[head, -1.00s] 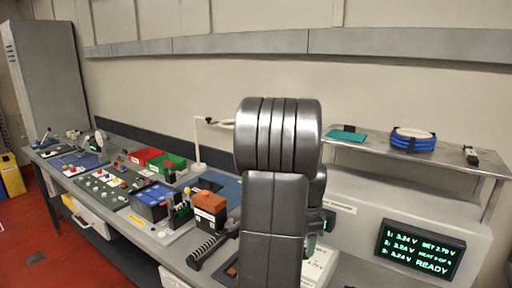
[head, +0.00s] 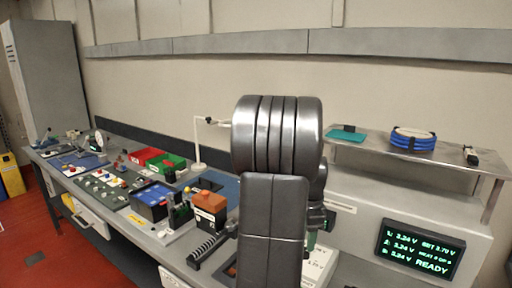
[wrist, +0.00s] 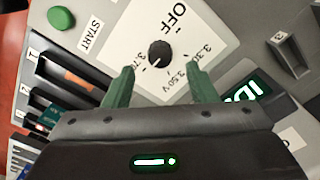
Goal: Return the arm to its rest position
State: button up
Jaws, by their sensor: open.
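My arm fills the middle of the head view and hides part of the bench behind it. In the wrist view my gripper (wrist: 161,88) is open, with two green fingers apart and nothing between them. Just beyond the fingertips is a white dial plate (wrist: 180,25) with a black knob (wrist: 159,52) and the marks OFF, 3.3, 3.50 V and 3.70. I cannot tell whether the fingers touch the plate. A green START button (wrist: 61,18) is at the upper left.
Numbered slots (wrist: 75,73) lie left of the dial. A display screen (head: 419,249) reads READY at the right. A shelf (head: 440,168) holds a blue cable coil (head: 413,141). The bench carries an orange-topped block (head: 210,203), a green bin (head: 170,162) and a white stand (head: 198,145).

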notch_tip(320, 180, down, 5)
jog(key=shift+f, duration=0.1)
jog(key=shift+n, duration=0.5)
jog(key=n, duration=0.3)
jog(key=shift+n, duration=0.4)
jog(key=n, duration=1)
jog(key=shift+n, duration=2.9)
jog(key=shift+r, duration=0.2)
